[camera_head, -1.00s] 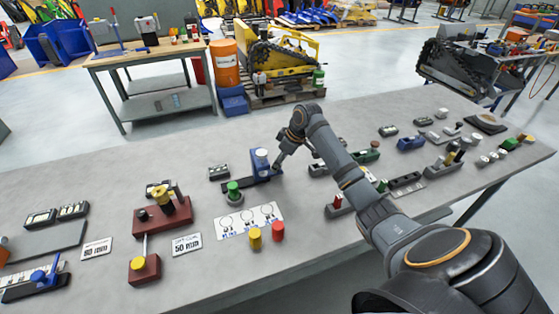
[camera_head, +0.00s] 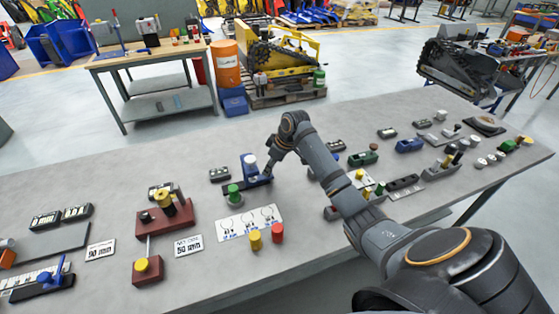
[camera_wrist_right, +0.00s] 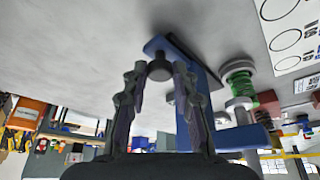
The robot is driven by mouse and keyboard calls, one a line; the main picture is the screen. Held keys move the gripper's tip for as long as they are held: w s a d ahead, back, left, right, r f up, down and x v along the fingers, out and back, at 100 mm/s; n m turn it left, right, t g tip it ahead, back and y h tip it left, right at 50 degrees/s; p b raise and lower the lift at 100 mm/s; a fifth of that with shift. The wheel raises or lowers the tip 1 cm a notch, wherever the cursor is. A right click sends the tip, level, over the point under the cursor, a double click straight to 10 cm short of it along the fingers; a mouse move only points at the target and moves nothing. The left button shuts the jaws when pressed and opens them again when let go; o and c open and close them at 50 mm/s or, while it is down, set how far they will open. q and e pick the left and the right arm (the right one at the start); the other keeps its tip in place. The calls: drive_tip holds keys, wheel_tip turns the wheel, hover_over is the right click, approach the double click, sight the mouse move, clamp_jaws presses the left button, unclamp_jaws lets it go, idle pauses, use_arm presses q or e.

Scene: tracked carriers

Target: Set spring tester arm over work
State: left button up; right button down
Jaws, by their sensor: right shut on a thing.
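The spring tester (camera_head: 262,181) stands mid-table, with a blue body, a white cap and a dark base. A green piece (camera_head: 233,192) stands at its left front. In the right wrist view it looks like a green coil (camera_wrist_right: 268,100) between pale discs, to the right of the blue arm (camera_wrist_right: 205,72). My right gripper (camera_wrist_right: 158,78) is shut on a dark round knob (camera_wrist_right: 158,69) at the end of that blue arm. In the head view my right gripper (camera_head: 270,174) is at the tester's right side and partly hides it. Whether the arm lies over the green piece I cannot tell. My left gripper is not in view.
A white card with ring drawings (camera_head: 250,222) lies in front of the tester. Yellow (camera_head: 256,240) and red (camera_head: 277,233) cylinders stand at its edge. A dark red fixture (camera_head: 165,218) is to the left. Several small fixtures fill the table's right part, below and beyond my arm.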

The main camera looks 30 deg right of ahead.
drive_tip(key=a, duration=0.2)
drive_tip(key=w+a+p, duration=0.1)
drive_tip(key=a, duration=0.1)
drive_tip(key=a+p, duration=0.1)
drive_tip(key=a, duration=0.2)
drive_tip(key=shift+w, duration=0.3)
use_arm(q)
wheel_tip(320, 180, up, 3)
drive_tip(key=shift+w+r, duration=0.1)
use_arm(e)
drive_tip(key=shift+d, duration=0.15)
drive_tip(key=c, duration=1.3)
unclamp_jaws()
drive_tip(key=shift+o, duration=1.2)
drive_tip(key=shift+w+a, duration=0.1)
drive_tip(key=shift+a, duration=0.15)
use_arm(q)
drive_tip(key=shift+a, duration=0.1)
use_arm(e)
drive_tip(key=shift+d, duration=0.1)
